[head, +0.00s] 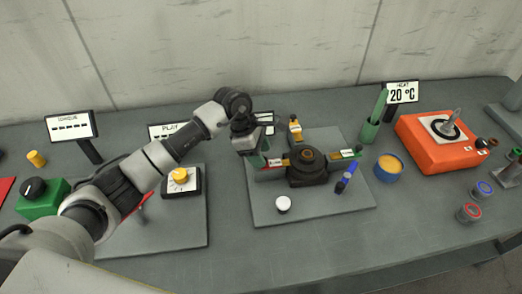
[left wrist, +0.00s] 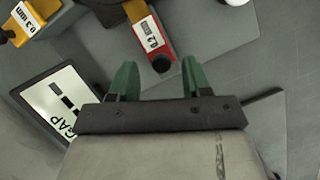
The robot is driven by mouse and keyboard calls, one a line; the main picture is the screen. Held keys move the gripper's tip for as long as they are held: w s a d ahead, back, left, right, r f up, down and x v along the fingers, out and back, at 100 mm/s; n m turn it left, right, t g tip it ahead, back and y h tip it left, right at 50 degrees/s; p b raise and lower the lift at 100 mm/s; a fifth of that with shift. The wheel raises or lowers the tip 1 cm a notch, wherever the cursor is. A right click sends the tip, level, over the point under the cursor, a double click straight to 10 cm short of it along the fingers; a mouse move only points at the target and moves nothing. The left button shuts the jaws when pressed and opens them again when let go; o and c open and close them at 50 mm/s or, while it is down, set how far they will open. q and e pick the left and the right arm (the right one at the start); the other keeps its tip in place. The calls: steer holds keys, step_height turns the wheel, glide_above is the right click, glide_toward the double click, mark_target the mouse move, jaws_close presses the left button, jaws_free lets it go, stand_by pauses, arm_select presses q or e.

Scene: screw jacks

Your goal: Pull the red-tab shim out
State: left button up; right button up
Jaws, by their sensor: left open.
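The red-tab shim (head: 275,163) sticks out from the left side of the dark screw jack (head: 308,174). In the left wrist view its red tab (left wrist: 161,46) carries a white label reading 0.2. My left gripper (head: 262,158) is over the outer end of this tab, at the jack's left. In the left wrist view the green fingers of the left gripper (left wrist: 160,72) are spread apart, with the tab's end in line with the gap between them. I cannot tell how far the fingers reach down beside the tab. My right gripper is not in view.
A yellow-tab shim (head: 295,129) and a green-tab shim (head: 347,154) also join the jack. The blue tub (head: 388,167) and orange heater (head: 435,145) stand farther right.

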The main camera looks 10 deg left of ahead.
arm_select(q)
steer(key=shift+s+d+f, duration=0.1)
steer(key=shift+d+f, duration=0.05)
steer(key=shift+f, duration=0.2)
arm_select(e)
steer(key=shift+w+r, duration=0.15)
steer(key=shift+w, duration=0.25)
arm_select(q)
steer(key=shift+c, duration=0.5)
jaws_close()
steer(key=shift+s+a+b, duration=0.3)
steer(key=shift+s+a, duration=0.05)
steer(key=shift+a, duration=0.55)
steer(key=shift+s+a+b, duration=0.25)
steer(key=shift+s+a, duration=0.05)
steer(key=shift+a, duration=0.6)
steer(key=shift+c, duration=1.7)
jaws_free()
steer(key=o, duration=0.4)
steer(key=shift+s, duration=0.1)
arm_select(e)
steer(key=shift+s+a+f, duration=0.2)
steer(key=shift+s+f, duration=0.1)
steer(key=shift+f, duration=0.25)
arm_select(q)
steer(key=shift+o, duration=0.2)
